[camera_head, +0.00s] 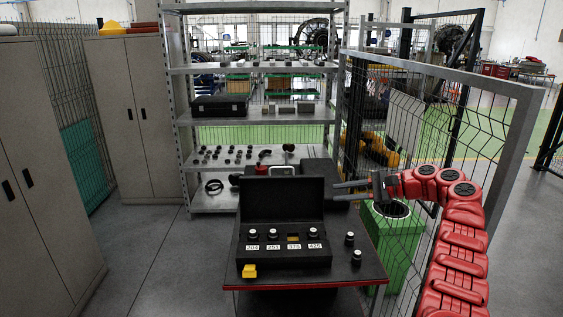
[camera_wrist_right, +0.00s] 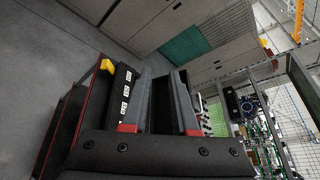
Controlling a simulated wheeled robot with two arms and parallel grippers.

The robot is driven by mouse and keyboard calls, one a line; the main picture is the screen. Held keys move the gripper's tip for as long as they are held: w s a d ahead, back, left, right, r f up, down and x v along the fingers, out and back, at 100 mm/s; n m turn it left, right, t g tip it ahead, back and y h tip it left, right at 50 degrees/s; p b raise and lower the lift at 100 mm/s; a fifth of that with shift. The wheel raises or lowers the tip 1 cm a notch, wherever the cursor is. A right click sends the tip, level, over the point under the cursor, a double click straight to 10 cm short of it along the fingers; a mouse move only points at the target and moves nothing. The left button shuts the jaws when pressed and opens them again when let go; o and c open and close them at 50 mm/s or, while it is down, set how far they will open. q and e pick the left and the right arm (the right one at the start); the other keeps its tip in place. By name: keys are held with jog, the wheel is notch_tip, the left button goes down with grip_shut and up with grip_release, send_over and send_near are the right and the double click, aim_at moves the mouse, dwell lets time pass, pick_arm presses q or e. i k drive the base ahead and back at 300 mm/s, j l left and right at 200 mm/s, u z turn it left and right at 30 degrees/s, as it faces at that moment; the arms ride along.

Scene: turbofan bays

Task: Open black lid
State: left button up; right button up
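The black lid (camera_head: 283,200) stands upright, hinged at the back of a black case (camera_head: 284,259) on the table. The case is open towards me and shows several silver-topped knobs above white number labels. My right gripper (camera_head: 338,191) comes in from the right, just right of the lid's upper right part, its two fingers pointing left. The fingers are spread, with no object clearly held. Whether a fingertip touches the lid cannot be told. The right wrist view shows the same gripper (camera_wrist_right: 162,75) with a gap between its fingers and the labelled case (camera_wrist_right: 121,85) to the left. My left gripper is not in view.
The table (camera_head: 372,272) has a red edge. A yellow block (camera_head: 249,271) is at its front left, and black knobs (camera_head: 356,258) are at the right. A green bin (camera_head: 390,240) stands right of the table. A mesh fence (camera_head: 440,110) is beside my right arm. Shelves (camera_head: 258,120) stand behind.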

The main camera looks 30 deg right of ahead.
aim_at(269, 198)
jog(key=i+l, duration=1)
jog(key=i, duration=0.1)
